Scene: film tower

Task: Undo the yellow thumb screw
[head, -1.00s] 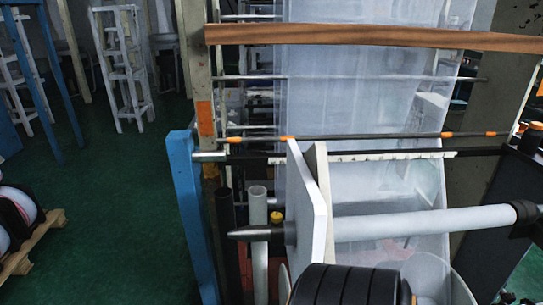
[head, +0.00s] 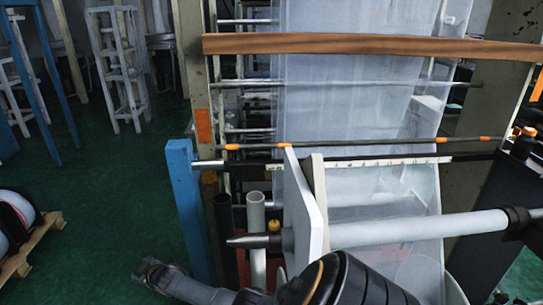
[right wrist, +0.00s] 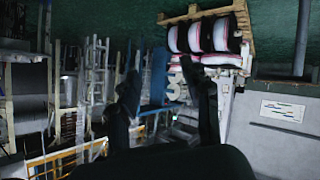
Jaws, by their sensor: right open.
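The small yellow thumb screw (head: 274,226) stands on top of the dark collar of the shaft (head: 250,240), just left of the white plate (head: 305,205). My right arm reaches across the bottom of the head view, and its gripper (head: 150,272) is left of and below the screw, well apart from it. In the right wrist view this gripper (right wrist: 165,92) is open, its two dark fingers apart with nothing between them. I cannot make out the screw in the right wrist view. My left gripper is not in view.
A blue post (head: 187,200) and upright dark (head: 226,235) and white (head: 256,215) tubes stand near the shaft's free end. A white roller (head: 420,228) extends right of the plate. A pallet (head: 35,245) with rolls is at left. Green floor is open between pallet and post.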

